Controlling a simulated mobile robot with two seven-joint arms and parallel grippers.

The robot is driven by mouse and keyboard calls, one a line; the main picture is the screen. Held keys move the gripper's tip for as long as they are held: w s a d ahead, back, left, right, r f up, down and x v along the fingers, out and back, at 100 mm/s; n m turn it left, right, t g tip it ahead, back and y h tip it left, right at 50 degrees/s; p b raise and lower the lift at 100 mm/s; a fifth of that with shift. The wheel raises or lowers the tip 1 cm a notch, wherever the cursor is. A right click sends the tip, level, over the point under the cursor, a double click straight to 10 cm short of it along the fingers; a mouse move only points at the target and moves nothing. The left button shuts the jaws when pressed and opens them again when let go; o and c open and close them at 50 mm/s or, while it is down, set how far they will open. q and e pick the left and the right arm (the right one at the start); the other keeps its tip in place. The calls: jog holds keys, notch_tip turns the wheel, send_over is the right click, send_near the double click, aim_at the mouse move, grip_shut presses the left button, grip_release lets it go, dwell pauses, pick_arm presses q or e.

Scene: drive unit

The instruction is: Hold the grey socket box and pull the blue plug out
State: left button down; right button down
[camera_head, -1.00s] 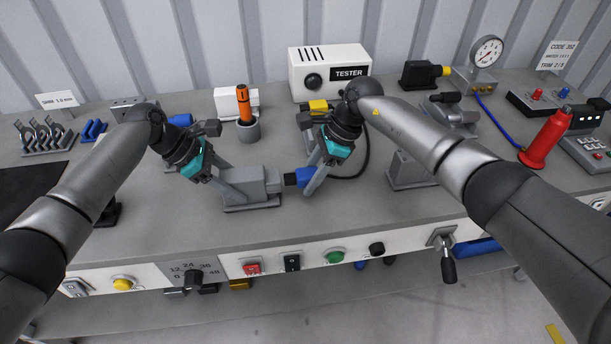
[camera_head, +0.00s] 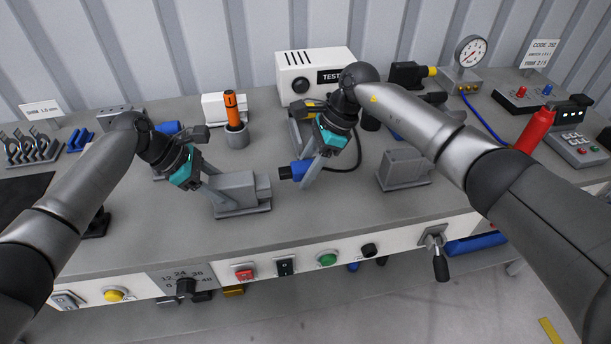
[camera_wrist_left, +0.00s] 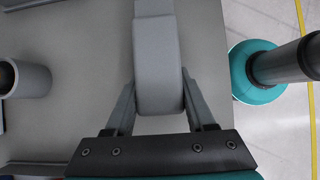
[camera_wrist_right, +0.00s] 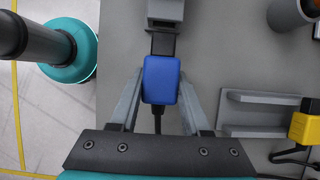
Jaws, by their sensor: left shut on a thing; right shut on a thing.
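The grey socket box (camera_head: 238,188) stands on its base plate on the bench. My left gripper (camera_head: 222,188) is shut on it, one finger on each side; its grey body (camera_wrist_left: 157,75) shows between the fingers in the left wrist view. The blue plug (camera_head: 299,170), with a black nose, is to the right of the box. My right gripper (camera_head: 304,168) is shut on it; the plug (camera_wrist_right: 160,80) shows between the fingers in the right wrist view. A small gap shows between nose and box in the head view. A black cable trails from the plug.
Behind stand the white tester (camera_head: 316,75) and a grey cup (camera_head: 236,137) with an orange-handled tool. A grey block (camera_head: 403,168) stands right of the plug. Switches and buttons line the bench's front panel (camera_head: 210,278). Bare bench lies between plug and block.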

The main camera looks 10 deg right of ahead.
aim_at(296, 166)
jog(key=shift+r, duration=2.8)
pick_arm(q)
jog(key=shift+c, duration=0.8)
grip_release()
